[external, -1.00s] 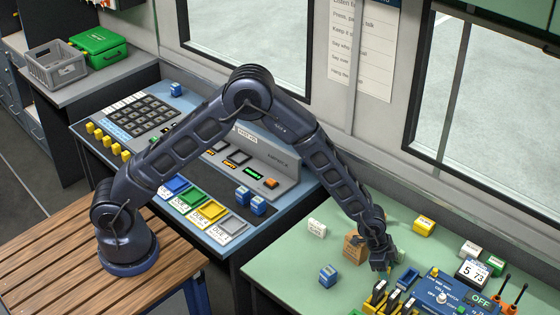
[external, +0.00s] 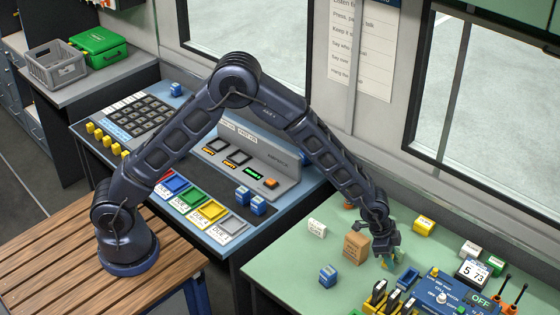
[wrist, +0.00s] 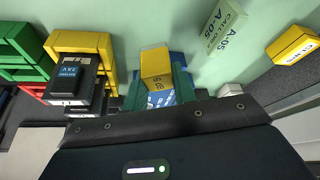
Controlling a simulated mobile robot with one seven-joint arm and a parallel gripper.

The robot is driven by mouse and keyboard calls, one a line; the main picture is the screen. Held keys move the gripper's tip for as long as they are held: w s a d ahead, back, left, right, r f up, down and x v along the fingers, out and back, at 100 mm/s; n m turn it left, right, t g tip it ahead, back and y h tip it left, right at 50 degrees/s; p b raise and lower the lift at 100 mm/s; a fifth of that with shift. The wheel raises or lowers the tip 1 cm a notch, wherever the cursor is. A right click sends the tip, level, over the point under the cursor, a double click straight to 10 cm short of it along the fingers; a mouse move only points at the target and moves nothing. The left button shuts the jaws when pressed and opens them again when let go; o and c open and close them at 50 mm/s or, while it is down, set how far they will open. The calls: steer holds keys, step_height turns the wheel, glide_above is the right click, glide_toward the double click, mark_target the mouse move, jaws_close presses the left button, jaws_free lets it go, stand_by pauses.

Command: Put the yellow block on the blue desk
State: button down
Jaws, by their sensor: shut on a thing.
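My gripper (external: 386,254) is over the green table, right of a small cardboard box. In the wrist view its teal fingers (wrist: 157,88) are shut on a yellow block (wrist: 156,62) with a blue-and-white printed end. In the external view the held block is mostly hidden by the gripper. Another yellow block (external: 424,226) sits farther back on the green table; a yellow labelled block (wrist: 292,45) also shows at the right of the wrist view. The blue desk (external: 290,203) stands left of the green table, with a keypad, console and coloured buttons on it.
The cardboard box (external: 356,247), a white block (external: 317,228) and a blue block (external: 327,275) stand on the green table (external: 285,265). A blue device (external: 445,288) and yellow-black items (external: 378,292) are near its front.

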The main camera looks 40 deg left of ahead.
step_height(320, 180, up, 14)
stand_by(0.3)
steer(key=w+a+f+n+t, duration=0.1)
steer(key=w+a+n, duration=0.1)
steer(key=w+a, duration=0.6)
steer(key=w+a+f+n+y, duration=0.1)
steer(key=w+a, duration=0.3)
steer(key=a, duration=0.7)
steer(key=w+a+f+n+t, duration=0.1)
steer(key=w+a+n, duration=0.1)
steer(key=w+a, duration=0.6)
steer(key=a+f+n, duration=0.1)
steer(key=a+n, duration=0.1)
steer(key=a, duration=1.6)
steer(key=w+a+f+n+y, duration=0.1)
steer(key=a+n, duration=0.2)
steer(key=a, duration=1.5)
steer(key=shift+a+f+t+y, duration=0.3)
steer(key=shift+a+f+t, duration=0.1)
steer(key=shift+w, duration=0.1)
